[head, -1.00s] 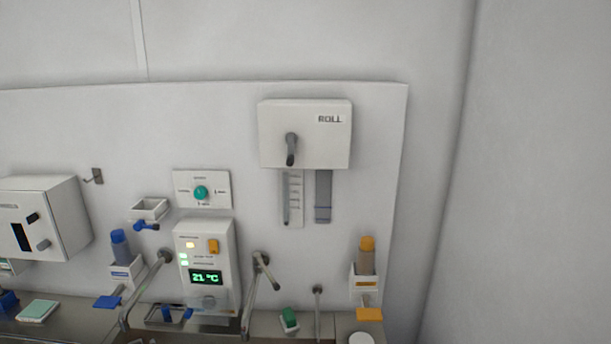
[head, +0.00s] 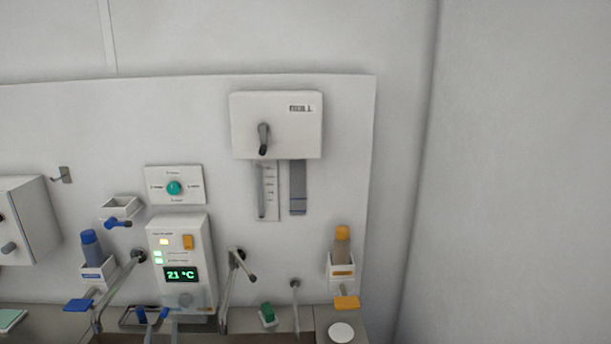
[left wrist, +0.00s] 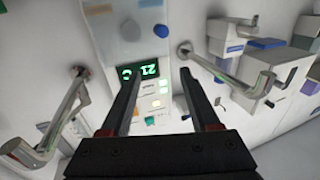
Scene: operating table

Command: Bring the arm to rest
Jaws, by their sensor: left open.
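My left gripper (head: 153,316) is at the bottom edge of the head view, below the white panel (head: 181,250) with the green 21 °C display. Only its front end shows there; the rest of the arm is out of view. In the left wrist view, the two dark fingers of the left gripper (left wrist: 158,76) stand apart with nothing between them. They point toward the panel, which appears upside down (left wrist: 145,35). My right gripper is in neither view.
Metal spouts (head: 118,290) and (head: 232,280) stick out on both sides of the panel. A ROLL dispenser (head: 276,125) hangs above right. An orange-capped bottle (head: 342,240) sits in a wall holder. A blue-capped bottle (head: 90,245) is at left. The right wall is bare.

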